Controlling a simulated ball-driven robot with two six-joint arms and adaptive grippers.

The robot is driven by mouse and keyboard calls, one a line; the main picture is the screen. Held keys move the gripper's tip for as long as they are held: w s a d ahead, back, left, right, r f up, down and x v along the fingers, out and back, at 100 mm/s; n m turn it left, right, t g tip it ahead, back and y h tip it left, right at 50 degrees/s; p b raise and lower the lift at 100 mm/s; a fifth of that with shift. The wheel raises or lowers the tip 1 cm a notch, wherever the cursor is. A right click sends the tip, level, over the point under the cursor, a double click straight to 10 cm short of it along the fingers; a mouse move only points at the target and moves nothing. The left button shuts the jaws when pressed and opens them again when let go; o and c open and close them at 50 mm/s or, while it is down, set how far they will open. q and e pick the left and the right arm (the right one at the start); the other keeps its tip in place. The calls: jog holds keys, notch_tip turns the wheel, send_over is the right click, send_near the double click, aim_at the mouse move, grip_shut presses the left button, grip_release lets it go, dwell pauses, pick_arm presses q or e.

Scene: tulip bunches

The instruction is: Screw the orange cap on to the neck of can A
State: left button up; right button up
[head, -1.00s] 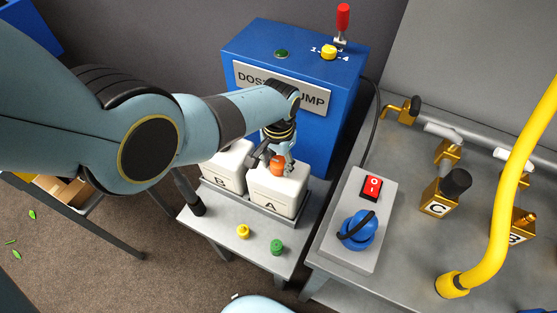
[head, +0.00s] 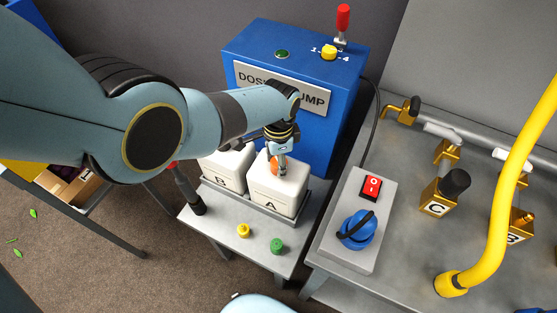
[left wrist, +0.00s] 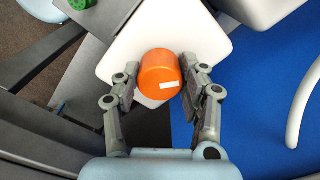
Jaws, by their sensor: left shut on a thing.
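Can A (head: 286,197) is a white can with a letter A on its front, standing at the right in a grey tray on the small table. The orange cap (left wrist: 160,75) sits at the top of can A in the left wrist view, covering the neck; whether it is threaded cannot be seen. It shows partly behind a finger in the head view (head: 272,166). My left gripper (head: 279,161) points down over can A and is shut on the orange cap, with one finger on each side in the left wrist view (left wrist: 160,78). My right gripper is not in view.
White can B (head: 222,163) stands just left of can A. A yellow cap (head: 243,230) and a green cap (head: 277,246) lie on the table in front. The blue dosing pump (head: 318,132) rises behind. A switch box (head: 351,245) stands on the bench at right.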

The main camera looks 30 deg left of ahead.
pick_arm(q)
jog(key=m, duration=0.5)
jog(key=o, duration=0.9)
jog(key=n, duration=0.9)
